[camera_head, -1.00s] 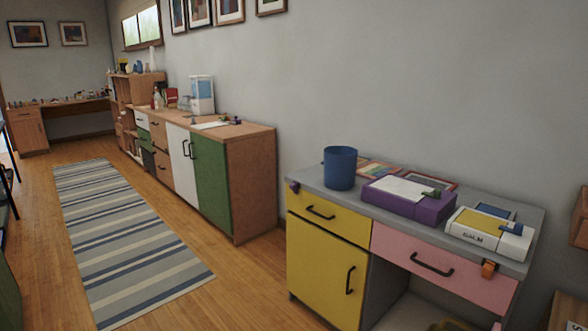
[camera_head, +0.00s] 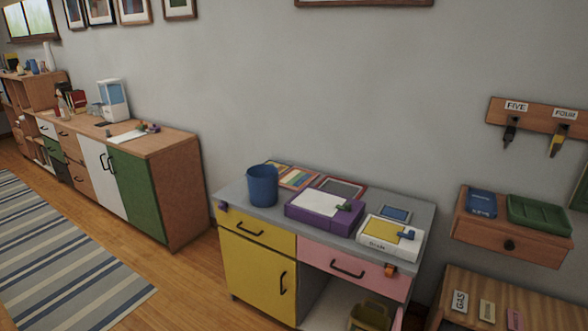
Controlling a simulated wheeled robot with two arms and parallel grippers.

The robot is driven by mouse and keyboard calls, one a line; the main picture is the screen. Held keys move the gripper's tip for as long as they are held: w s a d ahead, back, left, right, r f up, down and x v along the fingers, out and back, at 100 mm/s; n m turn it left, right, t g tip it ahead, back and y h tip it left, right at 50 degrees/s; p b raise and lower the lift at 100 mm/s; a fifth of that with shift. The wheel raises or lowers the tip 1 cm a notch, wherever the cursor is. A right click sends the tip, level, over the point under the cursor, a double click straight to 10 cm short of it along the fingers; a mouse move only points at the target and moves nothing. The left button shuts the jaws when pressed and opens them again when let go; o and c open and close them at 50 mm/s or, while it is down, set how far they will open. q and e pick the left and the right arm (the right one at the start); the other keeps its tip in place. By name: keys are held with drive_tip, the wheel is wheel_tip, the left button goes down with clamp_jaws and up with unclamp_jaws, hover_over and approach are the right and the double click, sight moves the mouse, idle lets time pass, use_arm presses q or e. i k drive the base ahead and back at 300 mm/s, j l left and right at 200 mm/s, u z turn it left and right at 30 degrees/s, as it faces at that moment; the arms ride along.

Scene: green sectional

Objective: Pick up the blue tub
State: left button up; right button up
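A blue tub (camera_head: 263,186), round and open at the top, stands upright on the left part of a grey desk top (camera_head: 233,193). The desk has a yellow drawer and door on the left and a pink drawer on the right. Neither of my grippers shows in the head view.
A purple box (camera_head: 299,214) and a white and yellow box (camera_head: 378,248) lie right of the tub, with flat coloured items behind. A wooden cabinet (camera_head: 185,190) stands to the left. A small wall shelf (camera_head: 500,241) hangs at right. The wooden floor (camera_head: 185,290) in front is clear beside a striped rug (camera_head: 60,262).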

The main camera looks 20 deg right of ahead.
sight(262, 179)
drive_tip(key=k+l+z, duration=0.15)
drive_tip(key=l, duration=0.15)
drive_tip(key=k+l+z, duration=0.1)
drive_tip(key=l, duration=0.25)
drive_tip(key=k+l+z, duration=0.15)
drive_tip(key=l, duration=0.2)
drive_tip(key=k+l+z, duration=0.15)
drive_tip(key=l, duration=0.2)
drive_tip(key=i+j, duration=0.1)
drive_tip(key=j, duration=1.3)
drive_tip(key=i+j, duration=0.3)
drive_tip(key=j, duration=0.15)
drive_tip(key=i+j+u, duration=0.1)
drive_tip(key=i+j, duration=0.15)
drive_tip(key=j, duration=0.15)
drive_tip(key=i+j, duration=0.3)
drive_tip(key=i+l, duration=0.1)
drive_tip(key=i, duration=0.45)
drive_tip(key=i+l+u, duration=0.1)
drive_tip(key=i, duration=0.45)
